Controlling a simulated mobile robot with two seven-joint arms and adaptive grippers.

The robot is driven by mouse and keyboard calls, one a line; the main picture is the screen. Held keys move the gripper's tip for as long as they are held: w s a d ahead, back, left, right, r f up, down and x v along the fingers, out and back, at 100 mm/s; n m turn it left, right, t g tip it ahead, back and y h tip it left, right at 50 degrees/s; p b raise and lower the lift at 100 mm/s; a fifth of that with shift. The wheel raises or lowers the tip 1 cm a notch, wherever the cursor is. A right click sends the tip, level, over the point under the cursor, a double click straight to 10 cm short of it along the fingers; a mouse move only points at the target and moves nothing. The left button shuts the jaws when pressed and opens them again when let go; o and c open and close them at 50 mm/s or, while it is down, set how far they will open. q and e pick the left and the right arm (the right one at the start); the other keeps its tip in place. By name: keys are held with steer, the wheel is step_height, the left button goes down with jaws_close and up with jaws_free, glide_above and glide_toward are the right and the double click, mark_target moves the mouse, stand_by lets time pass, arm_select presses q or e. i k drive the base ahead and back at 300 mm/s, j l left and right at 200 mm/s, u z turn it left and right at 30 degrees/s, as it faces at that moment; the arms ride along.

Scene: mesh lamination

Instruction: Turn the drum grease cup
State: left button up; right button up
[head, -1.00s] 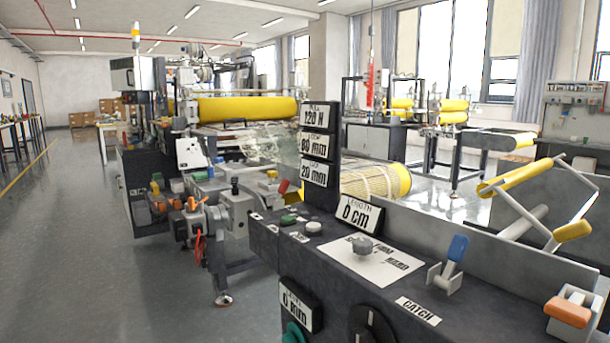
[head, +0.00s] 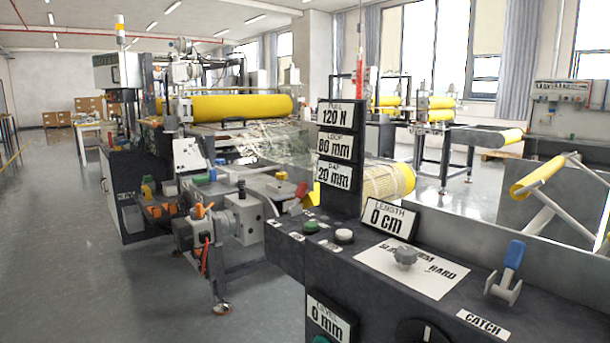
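Neither of my grippers shows in the head view. I cannot pick out a grease cup with certainty. A drum wound with pale mesh (head: 385,182), with a yellow end, lies behind the display post. A grey star knob (head: 405,256) stands on a white plate lettered with "HARD" on the front console. Small orange-handled fittings (head: 203,211) sit on the grey machine block left of the console. The drum's lower part and near side are hidden by the console and the post.
The dark console (head: 285,248) fills the front right. It carries a display post (head: 336,147), a "0 cm" length sign (head: 389,219), a green button (head: 310,227) and a blue lever (head: 513,255). A yellow roller (head: 225,107) lies behind. Open floor (head: 70,235) is at left.

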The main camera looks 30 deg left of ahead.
mark_target(281, 177)
steer(key=j+z, duration=0.15)
steer(key=j, duration=0.2)
steer(key=k+j+z, duration=0.15)
steer(key=j, duration=0.25)
steer(key=j+z, duration=0.15)
steer(key=j, duration=0.2)
steer(key=k+j, duration=0.1)
steer(key=j, duration=0.25)
steer(key=k+j+z, duration=0.1)
steer(key=j, duration=0.3)
steer(key=k+j, duration=0.15)
steer(key=j, duration=0.2)
steer(key=z, duration=0.05)
